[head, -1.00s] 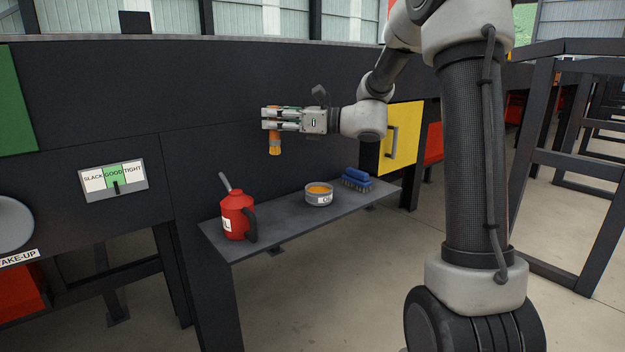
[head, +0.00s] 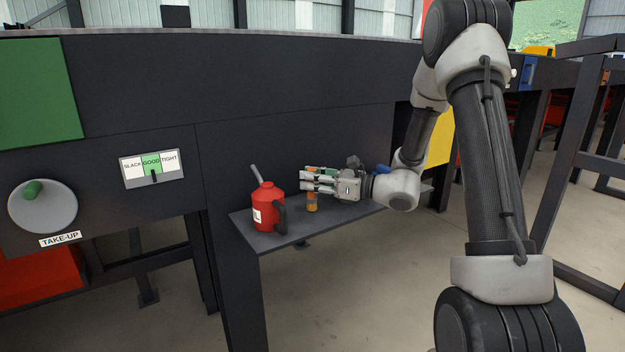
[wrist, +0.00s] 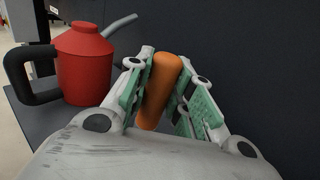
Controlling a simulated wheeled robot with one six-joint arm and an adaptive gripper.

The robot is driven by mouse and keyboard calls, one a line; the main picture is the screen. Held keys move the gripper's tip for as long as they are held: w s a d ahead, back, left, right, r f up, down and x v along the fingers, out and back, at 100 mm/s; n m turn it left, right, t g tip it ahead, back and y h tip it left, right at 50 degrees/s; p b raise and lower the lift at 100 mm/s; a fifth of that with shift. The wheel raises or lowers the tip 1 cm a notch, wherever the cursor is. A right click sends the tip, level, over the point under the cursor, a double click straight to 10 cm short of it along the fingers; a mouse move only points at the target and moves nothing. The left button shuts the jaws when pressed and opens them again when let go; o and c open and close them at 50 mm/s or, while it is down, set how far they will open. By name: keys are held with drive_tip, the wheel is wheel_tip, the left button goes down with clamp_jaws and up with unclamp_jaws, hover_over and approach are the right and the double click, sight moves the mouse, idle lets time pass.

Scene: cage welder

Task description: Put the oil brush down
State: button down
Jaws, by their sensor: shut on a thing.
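The oil brush (head: 312,203) shows as an orange upright piece below my gripper (head: 316,181), over the dark shelf (head: 268,241). Its lower end is at or just above the shelf top; I cannot tell whether it touches. In the wrist view, the orange handle (wrist: 160,92) sits between the two green-padded fingers of my gripper (wrist: 165,88), slightly tilted. My gripper is shut on it. The red oil can (head: 267,206) stands on the shelf just left of the brush and apart from it; it also shows in the wrist view (wrist: 84,68).
The dark machine panel (head: 300,135) rises right behind the shelf. A tension gauge (head: 152,169) and a take-up wheel (head: 55,212) are at the left.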

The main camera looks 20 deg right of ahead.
drive_tip(key=c, duration=1.3)
unclamp_jaws()
drive_tip(key=shift+o, duration=0.2)
